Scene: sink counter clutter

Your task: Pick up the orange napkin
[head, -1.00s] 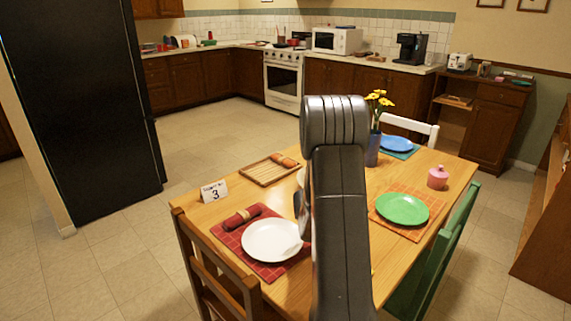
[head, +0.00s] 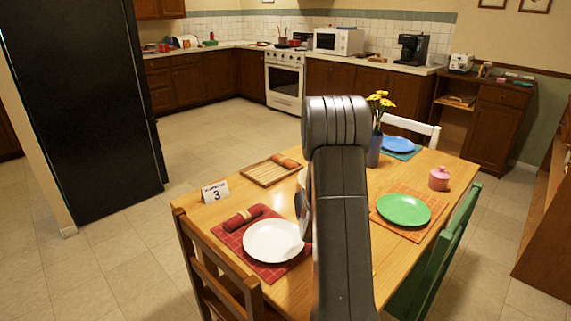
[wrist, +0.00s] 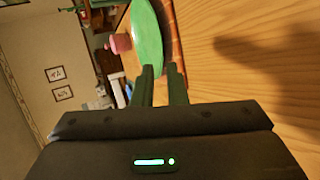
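A rolled orange napkin (head: 286,160) lies on a wooden tray (head: 254,180) at the far left part of the table in the head view. A darker red rolled napkin (head: 243,217) with a band lies on the red placemat (head: 229,237), beside the white plate (head: 273,241). My gripper is mostly hidden behind my arm in the head view. In the wrist view my gripper (wrist: 160,66) shows two fingers apart with nothing between them. Beyond the fingertips is the green plate (wrist: 147,40). The orange napkin is not visible in the wrist view.
The green plate on an orange placemat (head: 382,225), a pink jar (head: 439,179), a vase of yellow flowers (head: 375,150) and a blue plate (head: 398,144) occupy the table's right side. A number card (head: 215,191) stands at the left edge. Chairs surround the table.

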